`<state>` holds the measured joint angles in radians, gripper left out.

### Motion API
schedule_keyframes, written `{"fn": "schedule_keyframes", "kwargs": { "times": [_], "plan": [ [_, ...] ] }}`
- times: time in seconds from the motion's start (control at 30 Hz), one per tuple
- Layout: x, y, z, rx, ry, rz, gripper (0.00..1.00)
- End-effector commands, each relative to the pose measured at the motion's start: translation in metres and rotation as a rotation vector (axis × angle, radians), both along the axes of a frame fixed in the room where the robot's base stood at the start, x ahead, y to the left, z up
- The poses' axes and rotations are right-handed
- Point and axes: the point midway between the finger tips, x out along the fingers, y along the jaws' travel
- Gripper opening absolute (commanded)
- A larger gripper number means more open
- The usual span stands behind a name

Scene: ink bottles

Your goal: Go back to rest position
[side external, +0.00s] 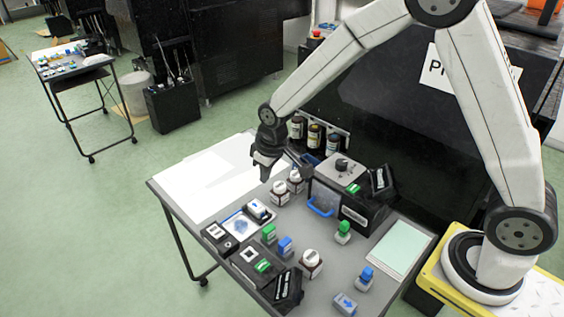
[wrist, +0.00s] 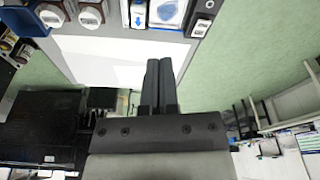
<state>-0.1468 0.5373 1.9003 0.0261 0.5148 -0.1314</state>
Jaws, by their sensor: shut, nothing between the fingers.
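My gripper (side external: 265,168) hangs above the far part of the grey table (side external: 230,227), beside the white sheets. In the wrist view my gripper (wrist: 159,66) shows its two dark fingers pressed together with nothing between them. Ink bottles with white caps (side external: 279,190) stand on the table just right of my gripper in the side view. Two white round caps (wrist: 90,16) also show at the upper left of the wrist view. My gripper appears apart from the bottles.
White sheets (side external: 205,178) cover the table's far left part. A black box (side external: 345,205) stands right of the bottles. Green and blue stamps, another bottle (side external: 311,262) and a pale green pad (side external: 398,248) lie nearer. Several dark bottles (side external: 314,137) stand in a rack behind.

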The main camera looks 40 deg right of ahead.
Motion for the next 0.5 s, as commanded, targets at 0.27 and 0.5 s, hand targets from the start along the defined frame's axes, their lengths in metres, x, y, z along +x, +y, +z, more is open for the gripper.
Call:
{"fn": "schedule_keyframes", "kwargs": {
  "times": [0.27, 0.5],
  "plan": [
    [-0.065, -0.035, 0.024, 0.005, -0.018, -0.104, 0.00],
    [-0.125, -0.057, 0.033, 0.009, -0.032, -0.187, 0.00]
  ]
}}
